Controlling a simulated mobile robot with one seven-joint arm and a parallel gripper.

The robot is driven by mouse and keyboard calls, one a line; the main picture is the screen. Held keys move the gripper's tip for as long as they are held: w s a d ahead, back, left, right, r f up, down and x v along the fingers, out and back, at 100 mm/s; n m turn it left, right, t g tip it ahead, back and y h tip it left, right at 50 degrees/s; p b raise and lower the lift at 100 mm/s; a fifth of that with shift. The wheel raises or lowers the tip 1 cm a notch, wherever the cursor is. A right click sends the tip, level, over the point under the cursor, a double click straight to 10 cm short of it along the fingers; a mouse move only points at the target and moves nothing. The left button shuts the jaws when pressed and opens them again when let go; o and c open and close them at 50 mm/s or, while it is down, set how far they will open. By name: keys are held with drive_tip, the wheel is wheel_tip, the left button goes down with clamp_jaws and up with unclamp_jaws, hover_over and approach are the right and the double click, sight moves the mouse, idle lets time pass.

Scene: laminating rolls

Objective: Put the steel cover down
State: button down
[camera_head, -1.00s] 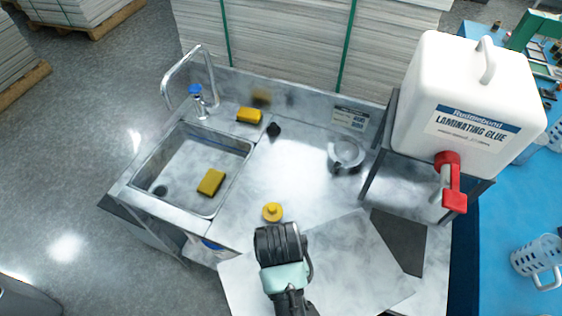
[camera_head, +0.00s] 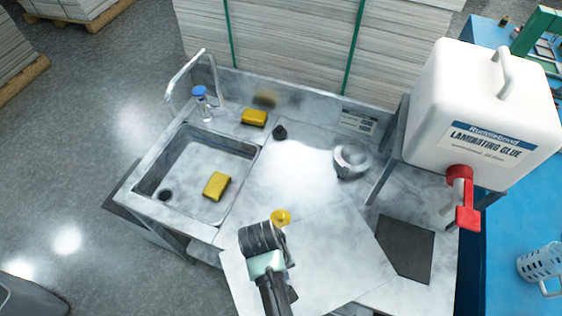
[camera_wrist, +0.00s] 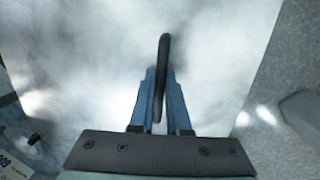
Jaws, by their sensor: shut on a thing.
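The steel cover (camera_head: 335,260) is a large, flat, pale grey sheet lying at an angle over the front of the steel counter. It also fills most of the wrist view (camera_wrist: 90,60). My gripper (camera_wrist: 160,110) is shut on its thin dark handle (camera_wrist: 163,55), which stands up between the fingers. In the head view my gripper (camera_head: 262,240) is over the cover's left part and hides the handle. I cannot tell whether the cover touches the counter. Its front edge is partly out of frame.
The sink (camera_head: 205,165) at left holds a yellow sponge (camera_head: 217,185). A yellow knobbed object (camera_head: 281,216) is beside my gripper. A steel round piece (camera_head: 350,160) stands farther back. A dark mat (camera_head: 405,248) and the glue tank (camera_head: 480,110) are right.

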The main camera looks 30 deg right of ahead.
drive_tip(key=shift+w+f, duration=0.1)
drive_tip(key=shift+f, duration=2)
drive_tip(key=c, duration=0.9)
unclamp_jaws()
drive_tip(key=shift+a, duration=0.1)
